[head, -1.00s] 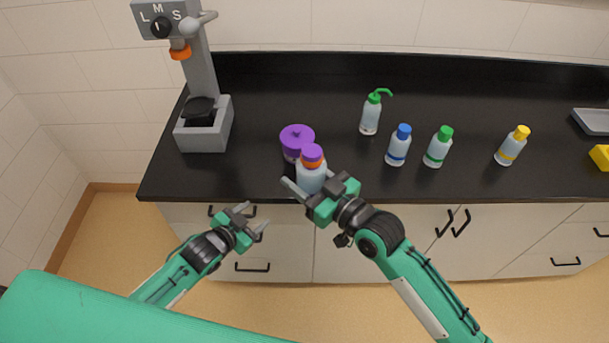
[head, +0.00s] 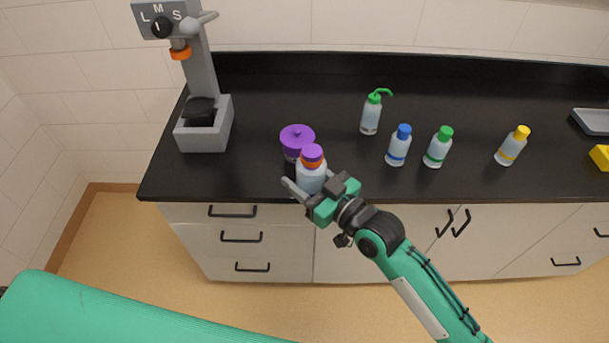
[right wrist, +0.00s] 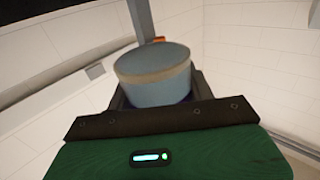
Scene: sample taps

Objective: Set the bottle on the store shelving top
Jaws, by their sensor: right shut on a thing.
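A pale blue bottle with a purple cap and an orange ring (head: 311,174) is held by my right gripper (head: 309,186) at the front edge of the black counter. The fingers are shut around its body, and the cap points up in the head view. In the right wrist view the bottle's rounded end (right wrist: 152,78) fills the space between the fingers. I cannot tell whether the bottle touches the counter. My left gripper is not in view. No store shelving shows in these frames.
A purple-lidded container (head: 297,139) stands right behind the held bottle. A grey machine with a knob (head: 203,128) is at the counter's left. Bottles with green, blue and yellow caps (head: 513,146) stand to the right. The black counter (head: 265,88) is clear at the back left.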

